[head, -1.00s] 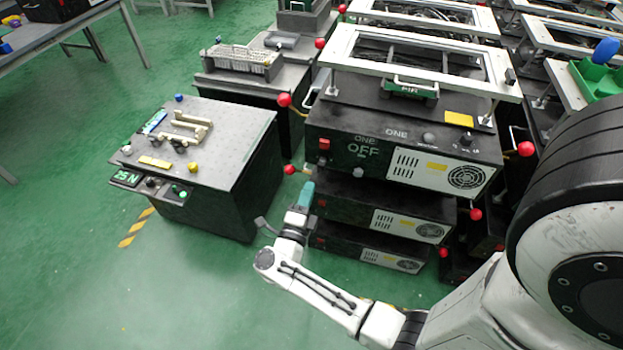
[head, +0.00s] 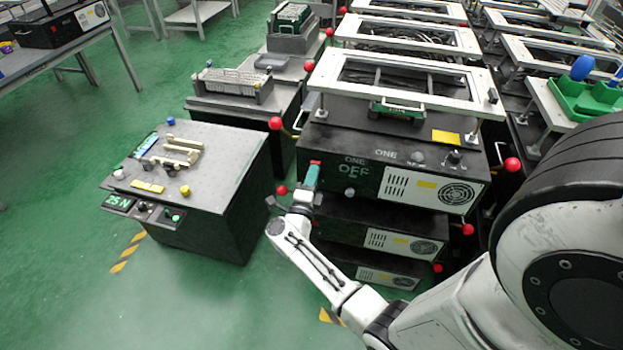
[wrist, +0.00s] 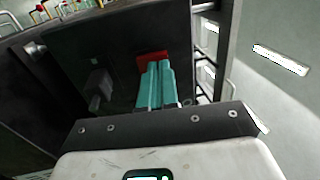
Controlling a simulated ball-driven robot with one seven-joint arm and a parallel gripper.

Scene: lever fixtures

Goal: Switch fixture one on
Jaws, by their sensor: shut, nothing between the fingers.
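Fixture one (head: 415,165) is a black box with a white frame on top. Its front bears the word ONE and a label reading OFF (head: 352,169). A small red block (wrist: 152,57), button-like, is on its front at the left end; my gripper partly covers it in the head view. My gripper (head: 313,168) has teal fingers, shut and empty, with the tips at the red block. In the wrist view the fingers (wrist: 155,70) lie side by side and overlap the block's lower edge. I cannot tell whether they touch it. A red-ball lever (head: 275,123) stands at the fixture's left side.
More black boxes (head: 370,235) are stacked below fixture one. Another red ball (head: 512,164) sticks out at its right. A grey-topped bench unit (head: 215,150) with a 25 N display stands to the left. Green floor (head: 190,300) is open at the front left.

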